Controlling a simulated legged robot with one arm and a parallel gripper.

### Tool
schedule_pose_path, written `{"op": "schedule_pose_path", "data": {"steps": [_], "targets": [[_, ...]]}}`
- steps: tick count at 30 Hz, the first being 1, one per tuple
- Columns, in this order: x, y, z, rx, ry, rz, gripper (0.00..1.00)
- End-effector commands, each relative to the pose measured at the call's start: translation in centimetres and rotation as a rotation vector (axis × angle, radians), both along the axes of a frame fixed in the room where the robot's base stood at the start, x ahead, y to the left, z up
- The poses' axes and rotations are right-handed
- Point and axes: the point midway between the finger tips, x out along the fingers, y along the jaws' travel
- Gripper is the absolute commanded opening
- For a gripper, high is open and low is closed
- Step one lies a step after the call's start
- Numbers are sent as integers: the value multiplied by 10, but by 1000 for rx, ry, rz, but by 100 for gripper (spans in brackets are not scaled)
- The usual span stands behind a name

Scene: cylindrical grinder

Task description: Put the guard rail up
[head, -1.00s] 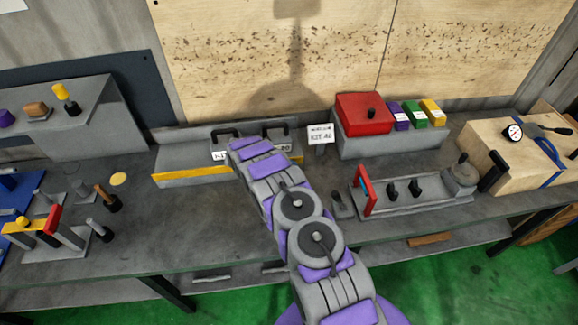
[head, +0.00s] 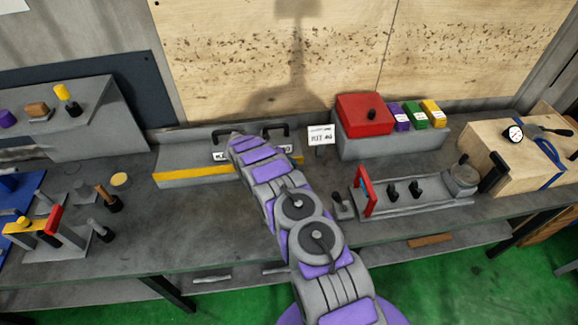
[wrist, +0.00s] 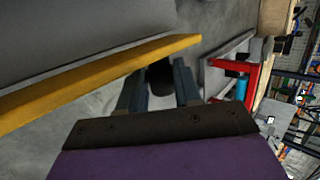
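No part is labelled as the guard rail. A red upright frame (head: 365,190) with a blue part stands at the left end of a grey fixture on the bench; it also shows at the right in the wrist view (wrist: 224,80). A yellow bar (head: 196,175) runs along the front of a low grey box, and in the wrist view (wrist: 110,80) it crosses just beyond my fingers. My gripper (wrist: 158,88) is open, its two fingers apart. A dark rounded shape shows between them, and I cannot tell contact. In the head view my arm hides the gripper.
A red box (head: 363,114) on a grey block stands at the back, with small coloured boxes beside it. A wooden crate (head: 520,150) is at the right. Posts and another red and yellow fixture (head: 50,222) are at the left. The bench front (head: 190,225) is fairly clear.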

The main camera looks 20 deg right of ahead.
Motion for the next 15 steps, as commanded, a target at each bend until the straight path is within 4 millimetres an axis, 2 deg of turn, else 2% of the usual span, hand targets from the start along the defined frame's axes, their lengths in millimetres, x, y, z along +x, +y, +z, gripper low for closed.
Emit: {"op": "schedule_pose_path", "data": {"steps": [1, 7, 15], "targets": [[0, 1, 0, 0, -1, 1, 39], [-3, 0, 0, 0, 2, -4, 56], [-3, 0, 1, 0, 4, -6, 56]]}}
